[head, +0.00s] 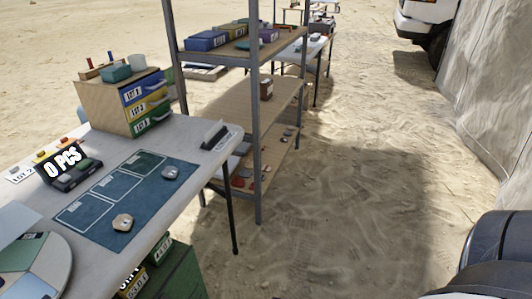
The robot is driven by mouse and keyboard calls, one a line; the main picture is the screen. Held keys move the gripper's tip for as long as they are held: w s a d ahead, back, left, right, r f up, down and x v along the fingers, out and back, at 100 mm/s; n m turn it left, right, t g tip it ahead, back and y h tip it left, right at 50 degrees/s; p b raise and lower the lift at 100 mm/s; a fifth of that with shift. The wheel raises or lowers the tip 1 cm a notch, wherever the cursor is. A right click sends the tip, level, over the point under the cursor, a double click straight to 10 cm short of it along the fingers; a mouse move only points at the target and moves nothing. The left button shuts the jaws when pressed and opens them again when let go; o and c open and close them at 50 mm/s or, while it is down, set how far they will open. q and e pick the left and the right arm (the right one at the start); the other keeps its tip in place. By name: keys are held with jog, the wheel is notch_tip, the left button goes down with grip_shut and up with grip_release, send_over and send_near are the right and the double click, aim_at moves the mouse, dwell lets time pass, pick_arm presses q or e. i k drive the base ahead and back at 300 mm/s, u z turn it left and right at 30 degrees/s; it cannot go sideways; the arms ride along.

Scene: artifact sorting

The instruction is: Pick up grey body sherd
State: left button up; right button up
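A small grey piece (170,173), which looks like the grey sherd, lies at the right end of the dark blue mat (150,205) on the white table (190,222). A tan piece with a dark spot (122,222) lies near the mat's front edge. Several small reddish and grey pieces (240,182) lie on the low shelf of the rack; they are too small to tell apart. Neither gripper's fingers show in the head view.
A metal rack (257,130) with wooden shelves stands beyond the table. Drawers marked LOT (146,105) and a counter reading "0 PCS" (65,163) stand on the table. Green crates (180,275) sit below. Sandy ground (350,200) right of the rack is open, bounded by a canvas wall (495,90).

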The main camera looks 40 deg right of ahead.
aim_at(170, 172)
jog(key=z, duration=0.2)
jog(key=k, duration=0.15)
jog(key=z, duration=0.25)
jog(key=i, duration=0.2)
jog(key=z, duration=1.55)
jog(key=i, duration=2)
jog(key=u, duration=1.5)
